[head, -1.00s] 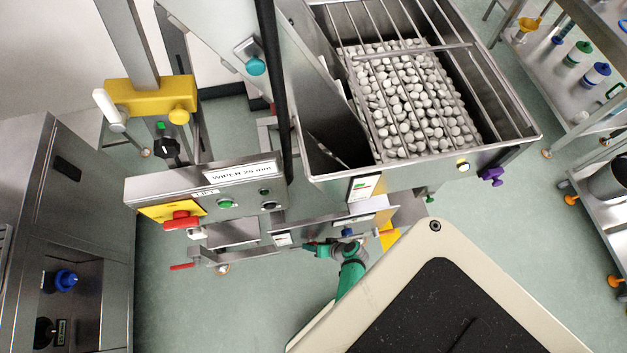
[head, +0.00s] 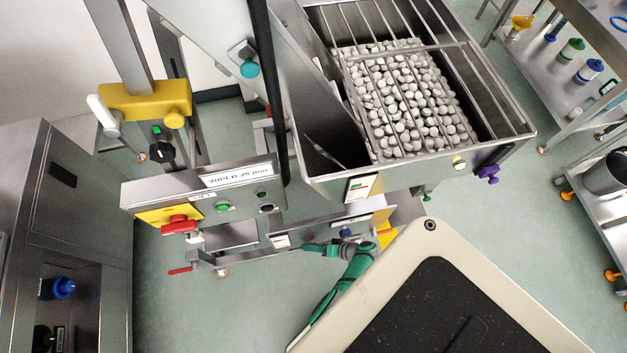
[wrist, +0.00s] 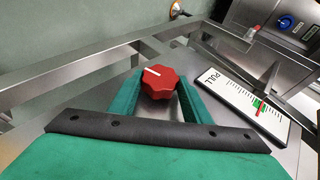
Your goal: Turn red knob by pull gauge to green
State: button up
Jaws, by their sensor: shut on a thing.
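In the wrist view the red knob (wrist: 160,84), lobed with a white pointer line, sits between the two green fingers of my gripper (wrist: 160,92). The gripper is shut on it. The white line points to the upper left. Right of the knob is the pull gauge (wrist: 240,100), a white scale plate marked PULL. A green band and a red pointer show close together toward its lower right end; I cannot tell whether they line up exactly. In the head view my gripper (head: 303,246) is small at the machine's lower front, and the knob cannot be made out there.
The steel hopper (head: 330,182) of white caps stands above my arm. The control panel (head: 130,198) with a red switch is to the left. Metal rails surround the knob's plate. A steel cabinet (head: 85,170) stands far left, and open floor (head: 215,310) lies before the machine.

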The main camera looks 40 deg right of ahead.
jog(key=shift+s+f+t+y, duration=0.2)
jog(key=shift+t+y, duration=0.1)
jog(key=shift+y, duration=0.2)
dwell(0.9)
jog(key=o, duration=1.1)
jog(key=shift+r, duration=0.1)
jog(key=shift+c, duration=0.2)
jog(key=v, duration=1)
jog(key=shift+s+d, duration=0.2)
jog(key=shift+s, duration=0.1)
jog(key=shift+r, duration=0.15)
